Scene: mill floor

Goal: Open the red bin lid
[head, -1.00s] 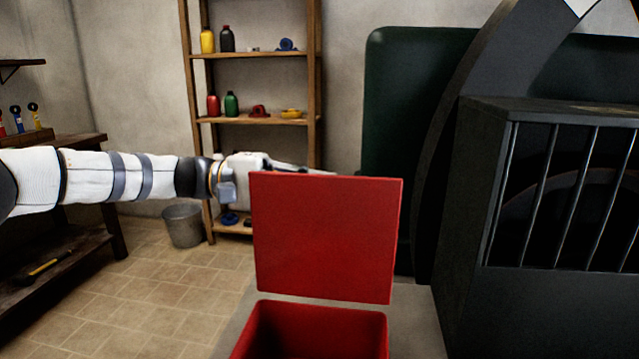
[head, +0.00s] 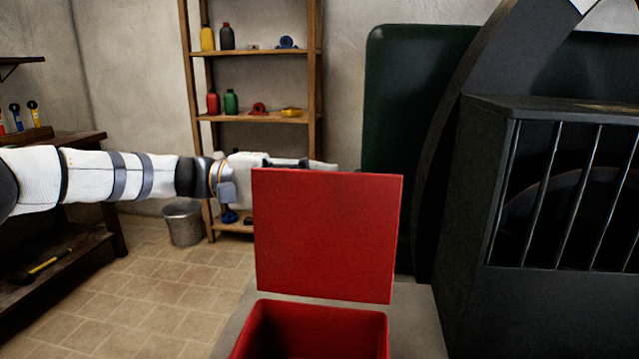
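The red bin (head: 378,335) stands at the bottom middle of the head view, and its dark inside shows from above. Its red lid (head: 328,240) stands upright at the back of the bin, so the bin is open. My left arm comes in from the left, and my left gripper (head: 318,165) is behind the lid's top edge. The lid hides part of the gripper; I cannot tell whether it touches the lid or whether its fingers are open. My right gripper is not in view.
A wooden shelf (head: 255,119) with bottles and small parts stands behind. A grey bucket (head: 183,224) is on the tiled floor. A dark barred machine (head: 470,200) stands close on the right. A workbench (head: 75,240) is at the left.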

